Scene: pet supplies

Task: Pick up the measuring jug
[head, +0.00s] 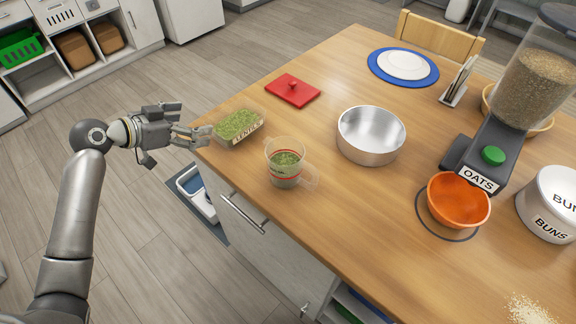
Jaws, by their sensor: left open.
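The measuring jug (284,166) is clear with a red line and holds some green pellets or herbs. It stands upright on the wooden table near the front left edge, its handle toward the lower right. My left gripper (196,123) is open and empty, at the table's left corner. It is left of the jug and apart from it, with its fingertips close to a clear tub of green stuff (238,125). My right gripper does not show.
Farther right are an orange bowl (459,203), an oats dispenser (489,156) and a white buns container (551,207). The table (340,230) is bare in front of the steel bowl.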

